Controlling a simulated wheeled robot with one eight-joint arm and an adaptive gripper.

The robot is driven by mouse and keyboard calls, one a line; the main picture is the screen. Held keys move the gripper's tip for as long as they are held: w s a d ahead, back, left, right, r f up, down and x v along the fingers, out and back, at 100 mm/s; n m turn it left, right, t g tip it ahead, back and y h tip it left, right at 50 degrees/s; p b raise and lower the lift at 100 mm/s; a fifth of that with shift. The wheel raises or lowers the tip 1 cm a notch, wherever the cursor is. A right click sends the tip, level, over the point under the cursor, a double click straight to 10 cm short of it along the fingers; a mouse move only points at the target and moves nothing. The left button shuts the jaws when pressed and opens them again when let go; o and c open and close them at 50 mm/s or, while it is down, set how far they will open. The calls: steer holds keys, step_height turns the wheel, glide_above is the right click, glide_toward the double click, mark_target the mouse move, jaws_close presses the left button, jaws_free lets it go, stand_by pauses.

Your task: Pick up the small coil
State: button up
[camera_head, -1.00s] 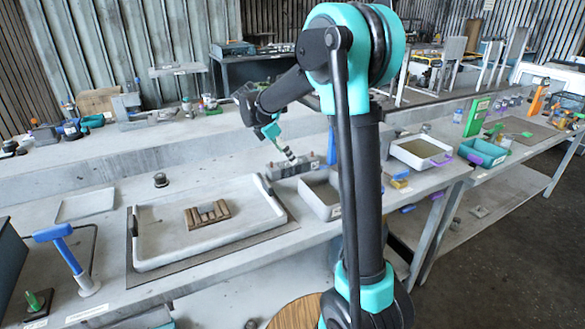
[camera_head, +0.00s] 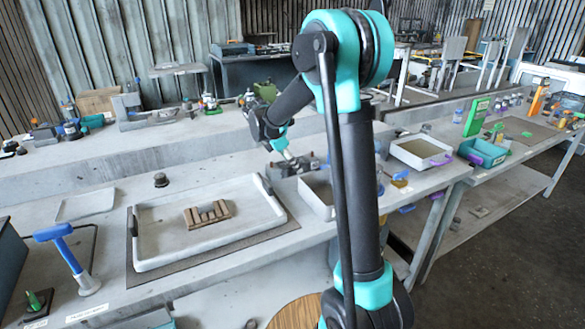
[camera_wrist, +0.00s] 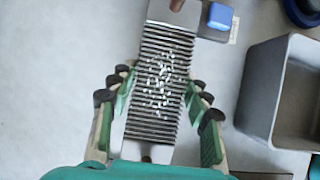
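My gripper (camera_wrist: 160,88) is open in the wrist view, its green-padded fingers spread on either side of a long grey ribbed block (camera_wrist: 156,130). White flecks show on the ribs between the fingertips. I cannot tell whether they are glints or a small coil. No separate coil is clearly visible. In the head view my gripper (camera_head: 284,153) points down at the grey block (camera_head: 303,166) on the bench. The fingertips are small there, and contact cannot be told.
A blue block (camera_wrist: 220,15) is beside the ribbed block's far end. A grey open bin (camera_wrist: 247,105) stands close on the right. A white tray (camera_head: 160,258) holding a brown slatted piece (camera_head: 207,214) lies left. The bench between the tray and the rear ledge is mostly clear.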

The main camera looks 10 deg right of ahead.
jaws_close()
steer(key=shift+r, duration=0.1)
step_height(320, 180, up, 20)
stand_by(0.6)
